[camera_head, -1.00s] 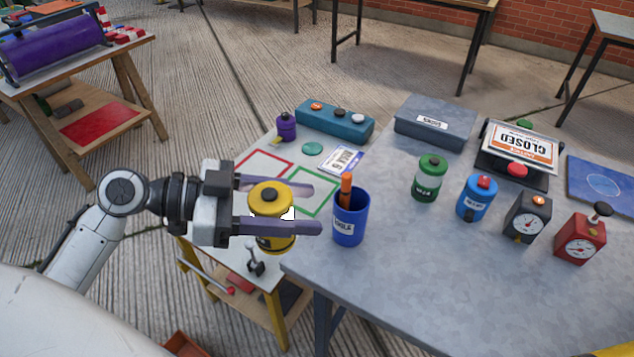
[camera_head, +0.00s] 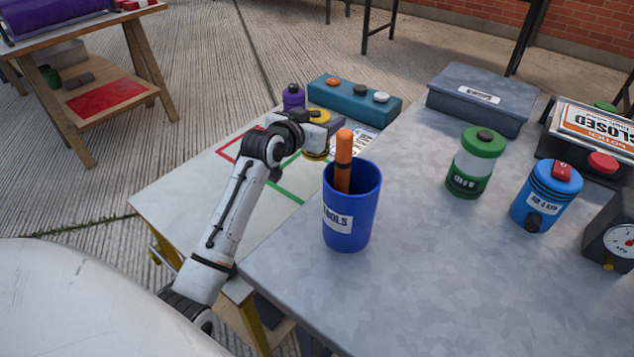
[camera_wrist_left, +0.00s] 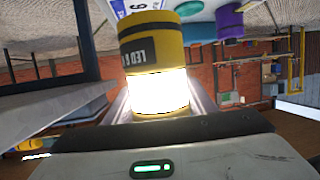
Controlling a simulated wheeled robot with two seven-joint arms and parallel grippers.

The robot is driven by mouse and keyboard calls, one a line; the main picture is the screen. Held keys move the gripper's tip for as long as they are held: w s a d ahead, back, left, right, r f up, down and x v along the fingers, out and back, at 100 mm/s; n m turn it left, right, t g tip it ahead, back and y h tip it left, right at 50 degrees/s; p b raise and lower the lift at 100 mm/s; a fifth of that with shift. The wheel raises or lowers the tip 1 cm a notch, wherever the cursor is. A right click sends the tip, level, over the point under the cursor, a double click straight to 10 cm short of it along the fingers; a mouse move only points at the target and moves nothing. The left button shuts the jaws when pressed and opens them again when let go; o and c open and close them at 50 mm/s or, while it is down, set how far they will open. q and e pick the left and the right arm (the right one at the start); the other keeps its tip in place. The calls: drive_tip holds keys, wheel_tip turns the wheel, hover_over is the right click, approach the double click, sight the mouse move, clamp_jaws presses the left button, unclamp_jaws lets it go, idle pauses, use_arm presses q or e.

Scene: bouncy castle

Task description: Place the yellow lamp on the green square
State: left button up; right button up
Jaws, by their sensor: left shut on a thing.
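The yellow lamp (camera_head: 317,154) is in my left gripper (camera_head: 318,135), above the far part of the white table; my wrist hides much of it in the head view. In the left wrist view the lamp (camera_wrist_left: 155,55) shows a dark label and a bright glowing band, between the two fingers of the gripper (camera_wrist_left: 160,100). The green square (camera_head: 289,195) is an outline on the white table, partly covered by my left arm. I cannot tell whether the lamp touches the table. My right gripper is not in view.
A blue tools cup (camera_head: 350,215) stands close right of my left arm on the grey table (camera_head: 410,280). A teal box (camera_head: 352,100) with buttons and a purple canister (camera_head: 293,96) stand behind the lamp. A red outline (camera_head: 228,151) lies left of the arm.

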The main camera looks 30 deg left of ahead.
use_arm(q)
drive_tip(key=f+b, duration=0.1)
drive_tip(key=f, duration=0.2)
drive_tip(key=f+b, duration=0.1)
drive_tip(key=f, duration=0.2)
drive_tip(key=f+b, duration=0.1)
drive_tip(key=f, duration=0.3)
drive_tip(key=shift+w+a+f, duration=0.1)
drive_tip(key=shift+w, duration=0.25)
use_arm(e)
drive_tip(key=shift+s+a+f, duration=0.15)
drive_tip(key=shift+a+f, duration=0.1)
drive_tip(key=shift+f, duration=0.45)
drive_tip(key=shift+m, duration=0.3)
use_arm(q)
drive_tip(key=o, duration=1.3)
